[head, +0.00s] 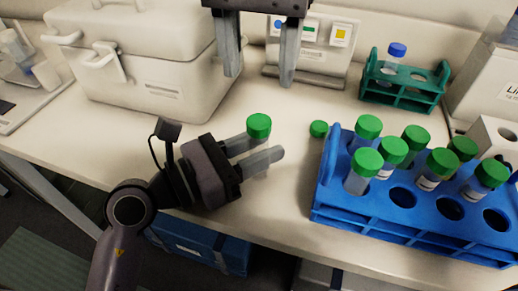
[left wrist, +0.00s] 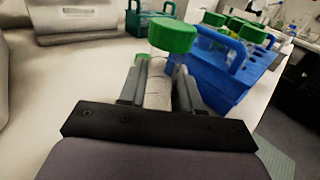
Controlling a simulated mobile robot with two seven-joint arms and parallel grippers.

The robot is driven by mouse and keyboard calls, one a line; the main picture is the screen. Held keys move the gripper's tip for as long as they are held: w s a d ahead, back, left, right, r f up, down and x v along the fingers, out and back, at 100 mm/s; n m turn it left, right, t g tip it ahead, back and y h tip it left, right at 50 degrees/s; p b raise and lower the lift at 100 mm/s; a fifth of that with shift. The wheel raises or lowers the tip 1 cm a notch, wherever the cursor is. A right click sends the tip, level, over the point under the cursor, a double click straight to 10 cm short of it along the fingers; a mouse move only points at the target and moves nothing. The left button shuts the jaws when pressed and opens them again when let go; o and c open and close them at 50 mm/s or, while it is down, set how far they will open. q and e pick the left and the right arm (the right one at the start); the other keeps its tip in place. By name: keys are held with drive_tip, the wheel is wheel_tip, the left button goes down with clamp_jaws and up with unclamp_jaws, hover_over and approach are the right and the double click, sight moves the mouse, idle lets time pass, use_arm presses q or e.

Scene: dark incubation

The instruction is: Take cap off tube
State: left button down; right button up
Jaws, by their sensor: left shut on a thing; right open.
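My left gripper (head: 262,148) is shut on a tube (left wrist: 157,95) that stands upright between its fingers, in front of the blue rack. The tube has a green cap (head: 259,126) on top; the cap also shows in the left wrist view (left wrist: 173,35), above the fingers. In the head view the fingers hide most of the tube body. My right gripper (head: 258,80) is open and empty, pointing down at the back of the table, apart from the tube. A second green cap (head: 319,129) sits low on the table, just left of the rack.
A blue rack (head: 385,222) at the right holds several green-capped tubes and has empty holes. A green rack (head: 400,100) with a blue-capped tube stands behind. A white box (head: 150,85) and a device (head: 312,45) stand at the back. The table's middle is clear.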

sight(259, 121)
drive_tip(key=n, duration=0.6)
drive_tip(key=shift+n, duration=0.3)
drive_tip(key=n, duration=0.6)
drive_tip(key=shift+n, duration=0.3)
drive_tip(key=shift+f, duration=4)
clamp_jaws()
drive_tip(key=n, duration=0.3)
drive_tip(key=shift+n, duration=0.3)
drive_tip(key=n, duration=0.5)
